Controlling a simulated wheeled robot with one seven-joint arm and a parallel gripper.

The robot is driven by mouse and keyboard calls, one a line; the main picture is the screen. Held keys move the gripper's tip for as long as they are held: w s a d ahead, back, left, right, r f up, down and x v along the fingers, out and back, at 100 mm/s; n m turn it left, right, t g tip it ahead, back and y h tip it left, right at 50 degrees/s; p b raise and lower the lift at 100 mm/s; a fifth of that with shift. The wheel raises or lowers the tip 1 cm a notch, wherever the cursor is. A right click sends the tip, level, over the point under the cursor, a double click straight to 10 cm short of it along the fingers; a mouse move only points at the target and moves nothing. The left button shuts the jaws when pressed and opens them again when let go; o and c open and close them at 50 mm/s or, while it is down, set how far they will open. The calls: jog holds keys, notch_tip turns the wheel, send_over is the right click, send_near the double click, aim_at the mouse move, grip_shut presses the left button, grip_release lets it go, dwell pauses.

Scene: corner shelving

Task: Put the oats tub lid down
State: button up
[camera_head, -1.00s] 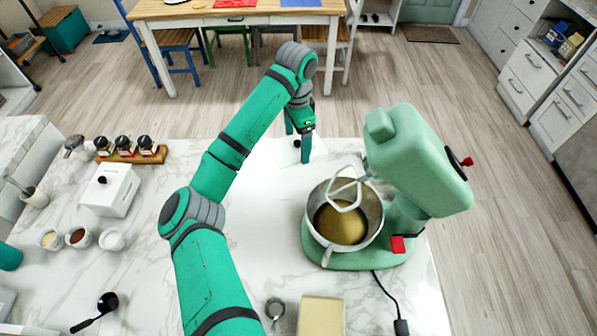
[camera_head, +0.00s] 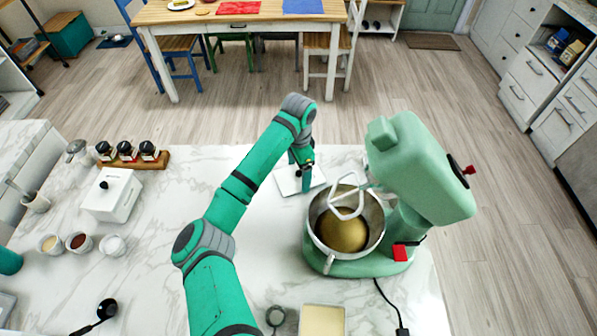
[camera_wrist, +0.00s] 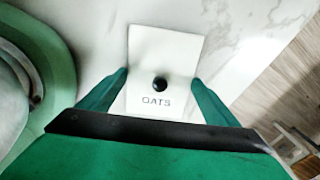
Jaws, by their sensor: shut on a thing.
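The oats tub lid is a flat white plate with a black knob and the word OATS; in the wrist view the lid (camera_wrist: 165,55) lies between my two fingers. I cannot tell whether the lid touches the counter. My fingers partly hide it in the head view.
The green stand mixer (camera_head: 425,170) with its metal bowl (camera_head: 318,237) stands close on the right. A white box with a black knob (camera_head: 122,200), a rack of jars (camera_head: 155,163) and small bowls are at the left. The counter's middle is largely clear.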

aim_at(299, 172)
jog(key=shift+f, duration=0.3)
jog(key=shift+f, duration=0.15)
jog(key=o, duration=1)
notch_tip(299, 172, up, 12)
jog(key=shift+r, duration=0.2)
jog(key=shift+f, duration=0.1)
notch_tip(299, 172, down, 12)
jog(key=shift+r, duration=1.05)
